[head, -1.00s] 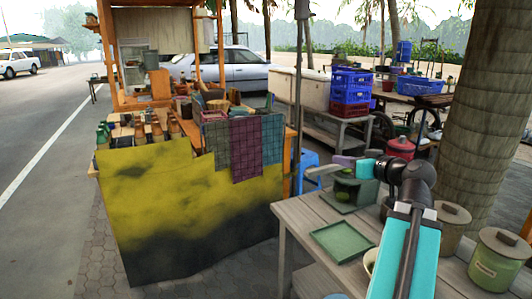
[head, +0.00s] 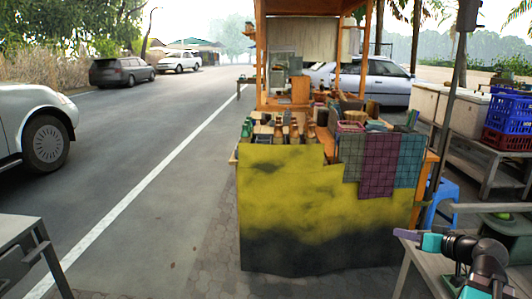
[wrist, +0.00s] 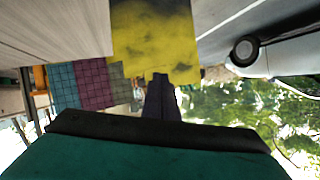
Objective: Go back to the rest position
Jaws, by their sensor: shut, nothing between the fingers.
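My gripper (head: 408,234) is at the lower right of the head view, with a purple finger part and a teal body. It is shut and empty, held out near a wooden table (head: 412,272). In the wrist view my gripper's dark fingers (wrist: 162,98) are together, with nothing between them. The wrist picture is upside down and shows the stall's yellow cloth (wrist: 155,45) beyond the fingers. A clay mortar cannot be made out in either current view.
A food stall with a yellow cloth front (head: 325,205) stands ahead, left of my arm. A blue stool (head: 441,205) is beside it. Another table (head: 18,232) is at the lower left. The road (head: 165,150) between is clear, with a silver car (head: 30,125) at the left.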

